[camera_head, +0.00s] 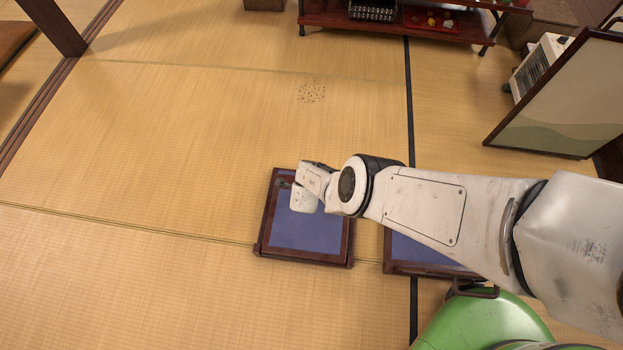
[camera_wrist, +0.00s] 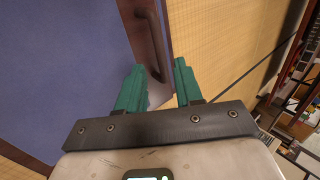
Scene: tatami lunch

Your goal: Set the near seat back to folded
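A dark wood-framed blue panel (camera_head: 308,232), which looks like a seat or seat back, lies on the tatami. A second framed blue panel (camera_head: 425,252) lies to its right, partly hidden by my arm. I cannot tell which is the near seat's back. My gripper (camera_head: 285,184) is low over the left panel's upper left corner; its fingers barely show there. In the wrist view my gripper (camera_wrist: 160,68) is open, with green fingers apart. A dark bar handle (camera_wrist: 152,45) on the blue panel's edge (camera_wrist: 122,30) shows just beyond and between the fingertips; contact is unclear.
A low red-brown shelf (camera_head: 395,18) with small items stands at the back. A framed screen (camera_head: 560,95) and a white heater-like box (camera_head: 540,65) stand at the right. A dark post (camera_head: 55,25) is at upper left. The tatami (camera_head: 150,150) left of the panels is clear.

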